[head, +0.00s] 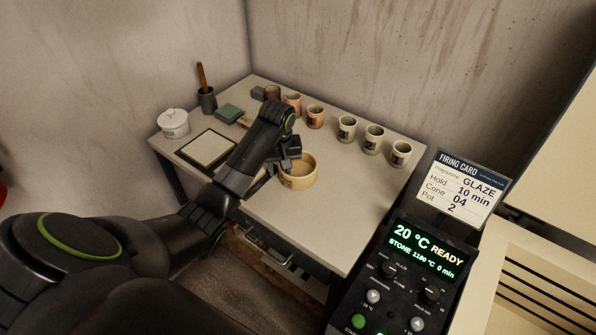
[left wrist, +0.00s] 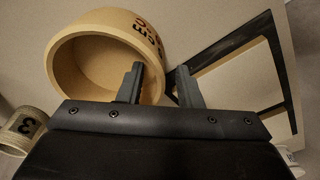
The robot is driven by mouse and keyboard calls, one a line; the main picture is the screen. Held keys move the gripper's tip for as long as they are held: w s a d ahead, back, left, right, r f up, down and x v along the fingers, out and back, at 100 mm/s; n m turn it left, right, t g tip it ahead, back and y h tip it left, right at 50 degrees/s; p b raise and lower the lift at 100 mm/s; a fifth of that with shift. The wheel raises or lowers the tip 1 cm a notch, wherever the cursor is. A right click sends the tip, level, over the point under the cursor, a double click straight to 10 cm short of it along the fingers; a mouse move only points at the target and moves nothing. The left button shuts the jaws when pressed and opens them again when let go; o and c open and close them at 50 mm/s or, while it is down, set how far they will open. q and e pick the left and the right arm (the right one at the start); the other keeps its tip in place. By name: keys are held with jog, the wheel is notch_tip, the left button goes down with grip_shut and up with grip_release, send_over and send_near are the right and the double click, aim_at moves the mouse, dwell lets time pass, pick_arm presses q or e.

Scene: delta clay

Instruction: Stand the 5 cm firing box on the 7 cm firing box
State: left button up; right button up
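One round, open-topped tan firing box (head: 299,180) with dark markings stands on the table, right beside my left gripper (head: 287,155) in the head view. My left gripper (left wrist: 160,88) is open. Its two fingers appear either side of the box's near wall, one over the opening and one outside; contact cannot be told. I cannot tell whether this box is the 5 cm or the 7 cm one. A second firing box is not clearly visible. My right gripper is out of view.
A dark-framed pale board (head: 208,148) lies left of my arm. Several cups, one here (head: 347,128), line the back. The table's front right is clear.

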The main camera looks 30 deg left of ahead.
pick_arm(q)
grip_shut()
jog(key=shift+r, duration=0.55)
notch_tip(320, 180, up, 3)
jog(key=shift+w+r, duration=0.1)
jog(key=shift+r, duration=0.1)
notch_tip(320, 180, up, 5)
jog(key=p, duration=0.3)
jog(key=shift+f, duration=0.2)
jog(key=shift+r+p, duration=0.5)
jog(key=shift+r, duration=0.05)
